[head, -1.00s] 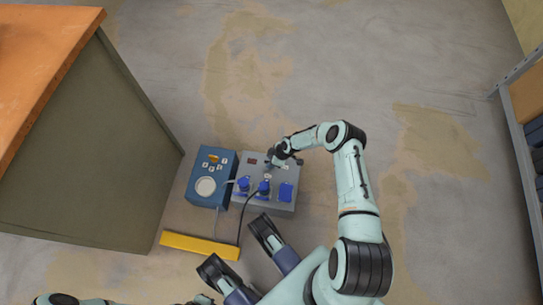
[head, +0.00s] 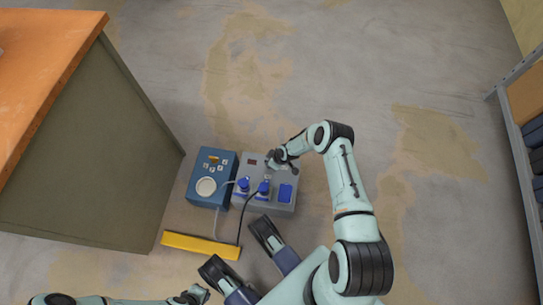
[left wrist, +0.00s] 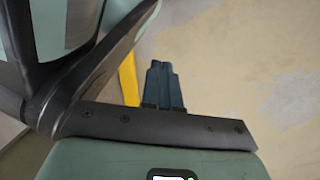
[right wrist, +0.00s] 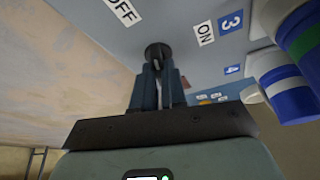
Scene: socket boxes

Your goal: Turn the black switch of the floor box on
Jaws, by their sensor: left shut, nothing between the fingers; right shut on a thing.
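The grey floor box (head: 281,206) stands on the concrete floor, with blue sockets on top. Its black switch (right wrist: 157,52) shows in the right wrist view as a round black knob between an OFF label (right wrist: 122,12) and an ON label (right wrist: 205,33). My right gripper (right wrist: 158,80) is shut on this switch; its fingers hide part of it, and I cannot tell which way it points. In the head view my right gripper (head: 279,158) is at the box's far edge. My left gripper (head: 200,292) is shut and empty, low near the bottom edge; its closed fingers (left wrist: 163,78) show in the left wrist view.
A blue box (head: 211,166) with a round white socket stands against the grey box's left side. A black cable (head: 241,218) runs from a blue plug (head: 264,187). A yellow bar (head: 200,245) lies in front. A cabinet (head: 90,160) stands left, a shelf (head: 520,140) right.

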